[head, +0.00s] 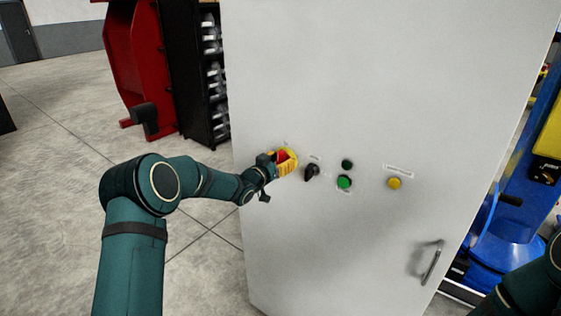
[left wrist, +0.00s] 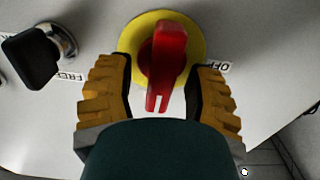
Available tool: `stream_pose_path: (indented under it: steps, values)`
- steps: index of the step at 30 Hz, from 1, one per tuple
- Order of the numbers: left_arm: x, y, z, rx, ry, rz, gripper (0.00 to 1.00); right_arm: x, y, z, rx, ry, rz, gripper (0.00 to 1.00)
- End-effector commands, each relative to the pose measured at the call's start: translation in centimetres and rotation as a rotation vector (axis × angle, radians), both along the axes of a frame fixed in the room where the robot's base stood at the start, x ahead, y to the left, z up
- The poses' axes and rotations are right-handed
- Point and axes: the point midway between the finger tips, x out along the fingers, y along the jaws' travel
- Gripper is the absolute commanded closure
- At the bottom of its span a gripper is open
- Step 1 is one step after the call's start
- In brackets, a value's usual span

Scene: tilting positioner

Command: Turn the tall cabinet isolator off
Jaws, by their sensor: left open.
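The tall cabinet (head: 350,80) is light grey and fills the middle of the head view. Its isolator is a red handle (left wrist: 166,62) on a yellow round plate (left wrist: 134,38), with an OFF label (left wrist: 218,67) to its right in the left wrist view. In the head view the isolator (head: 282,156) is partly hidden by my gripper. My left gripper (left wrist: 160,95) is open, with one yellow-padded finger on each side of the red handle. I cannot tell whether either finger touches it. My right gripper is out of view.
Right of the isolator are a black selector knob (head: 311,172), a green button (head: 344,182), a dark button (head: 347,164) and a yellow button (head: 394,183). A door handle (head: 432,262) sits lower right. A blue machine (head: 510,225) stands right of the cabinet. Open floor lies left.

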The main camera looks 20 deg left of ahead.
Motion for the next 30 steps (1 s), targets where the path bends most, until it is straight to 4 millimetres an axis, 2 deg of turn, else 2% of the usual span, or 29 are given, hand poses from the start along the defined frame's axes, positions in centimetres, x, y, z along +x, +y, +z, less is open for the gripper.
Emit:
stream_pose_path:
  steps: [1,2,6,20,30]
  values:
    - [-0.01,0.01,0.0,0.0,0.0,0.0,0.47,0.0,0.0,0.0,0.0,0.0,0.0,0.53]
    - [-0.02,0.02,0.01,0.0,0.0,0.0,0.52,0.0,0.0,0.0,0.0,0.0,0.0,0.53]
    - [-0.02,0.02,0.01,0.0,0.0,0.0,1.0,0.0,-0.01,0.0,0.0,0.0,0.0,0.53]
    - [-0.01,0.07,0.04,-0.018,0.006,0.001,1.0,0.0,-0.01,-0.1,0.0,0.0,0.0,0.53]
    - [0.06,0.29,0.0,-0.19,0.066,0.001,1.0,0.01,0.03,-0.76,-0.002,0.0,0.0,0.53]
